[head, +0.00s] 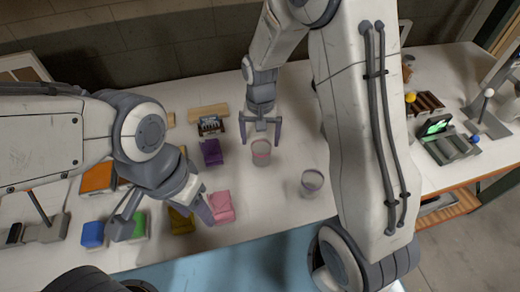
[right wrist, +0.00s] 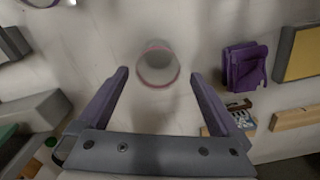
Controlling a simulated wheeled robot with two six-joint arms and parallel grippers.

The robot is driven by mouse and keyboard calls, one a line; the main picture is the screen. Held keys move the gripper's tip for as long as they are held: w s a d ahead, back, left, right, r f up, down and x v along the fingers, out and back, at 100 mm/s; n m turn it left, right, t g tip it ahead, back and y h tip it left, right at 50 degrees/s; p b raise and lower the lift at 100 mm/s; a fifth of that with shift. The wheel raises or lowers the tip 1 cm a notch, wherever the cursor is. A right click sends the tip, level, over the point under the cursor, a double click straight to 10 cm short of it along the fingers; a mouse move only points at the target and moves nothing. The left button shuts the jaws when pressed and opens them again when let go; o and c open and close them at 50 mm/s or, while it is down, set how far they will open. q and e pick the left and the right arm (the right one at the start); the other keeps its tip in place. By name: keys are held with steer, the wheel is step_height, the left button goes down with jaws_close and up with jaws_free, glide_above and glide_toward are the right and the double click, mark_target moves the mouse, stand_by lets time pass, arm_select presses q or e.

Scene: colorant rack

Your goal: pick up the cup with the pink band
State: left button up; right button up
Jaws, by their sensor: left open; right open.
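The cup with the pink band (head: 261,152) stands upright on the white table, near the middle of the head view. In the right wrist view the same cup (right wrist: 158,65) is seen from above, ahead of and between the fingers, apart from both. My right gripper (head: 261,140) is open and empty just behind the cup. It shows as two spread purple-grey fingers in the right wrist view (right wrist: 158,85). A second cup with a purplish band (head: 311,183) stands to the right and nearer. My left gripper (head: 165,220) is open at the front left, over the colored blocks.
A purple block (head: 211,152) is left of the pink-banded cup. Pink (head: 221,207), yellow (head: 181,221) and blue (head: 92,234) blocks lie around my left gripper. A device with a green screen (head: 437,128) is at the right.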

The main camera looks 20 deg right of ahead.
mark_target(261, 145)
steer(key=shift+f, duration=0.95)
steer(key=shift+f+p, duration=0.5)
steer(key=shift+f, duration=0.1)
step_height(261, 145, down, 4)
steer(key=shift+d+f+p, duration=0.1)
steer(key=shift+d+p, duration=0.05)
steer(key=shift+p, duration=0.35)
steer(key=shift+c, duration=0.3)
steer(key=c, duration=1.1)
steer(key=shift+c, duration=0.2)
